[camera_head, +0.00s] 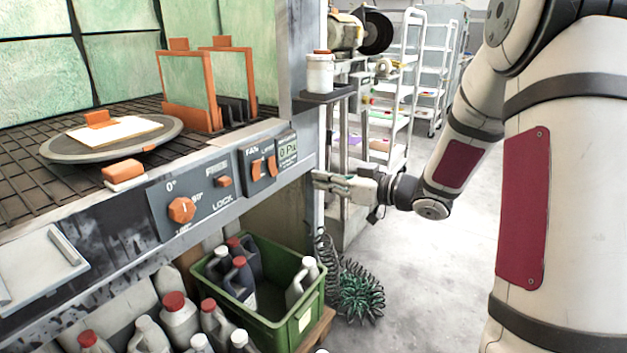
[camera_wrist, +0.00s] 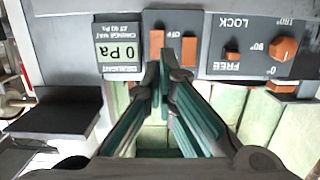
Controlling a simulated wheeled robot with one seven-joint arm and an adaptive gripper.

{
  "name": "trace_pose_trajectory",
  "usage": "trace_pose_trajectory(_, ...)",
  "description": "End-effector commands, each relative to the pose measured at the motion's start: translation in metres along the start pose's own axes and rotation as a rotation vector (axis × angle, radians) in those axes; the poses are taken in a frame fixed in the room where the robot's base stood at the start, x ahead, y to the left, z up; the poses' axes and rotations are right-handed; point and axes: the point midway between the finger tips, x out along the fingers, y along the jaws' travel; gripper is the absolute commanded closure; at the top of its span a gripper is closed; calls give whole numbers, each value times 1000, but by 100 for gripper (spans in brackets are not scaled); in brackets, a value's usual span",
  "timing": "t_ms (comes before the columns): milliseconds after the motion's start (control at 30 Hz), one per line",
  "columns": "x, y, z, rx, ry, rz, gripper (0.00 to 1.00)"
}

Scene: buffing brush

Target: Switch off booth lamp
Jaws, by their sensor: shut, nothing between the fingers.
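Two orange rocker switches sit side by side on the dark panel of the booth front. The left one (camera_head: 256,169) is under a label that seems to read FAN. The right one (camera_head: 271,166) has a label starting with L, too small to read fully. In the upside-down wrist view the order flips: the L switch (camera_wrist: 156,45) is left and the FAN switch (camera_wrist: 189,51) right. My gripper (camera_head: 318,181) is shut and empty, to the right of the panel. In the wrist view its fingertips (camera_wrist: 166,63) overlap the switches' lower edges; contact cannot be told.
An orange knob (camera_head: 182,210) and a small FREE/LOCK switch (camera_head: 223,181) lie left of the switches. A 0 Pa display (camera_head: 288,150) is right of them. A green crate (camera_head: 266,315) of bottles stands below. A small shelf (camera_head: 326,94) with a jar juts out above.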

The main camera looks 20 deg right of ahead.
Motion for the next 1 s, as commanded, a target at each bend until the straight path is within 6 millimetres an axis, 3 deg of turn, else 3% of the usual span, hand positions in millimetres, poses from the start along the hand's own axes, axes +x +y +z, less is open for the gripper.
trace_pose_trajectory(300, 64, -2, 2, -1, 1, -4, 100)
trace_pose_trajectory(533, 102, -1, 2, -2, 1, -2, 100)
trace_pose_trajectory(733, 118, 0, 1, 0, 0, -1, 100)
trace_pose_trajectory(1000, 121, 0, 0, 1, 0, 0, 100)
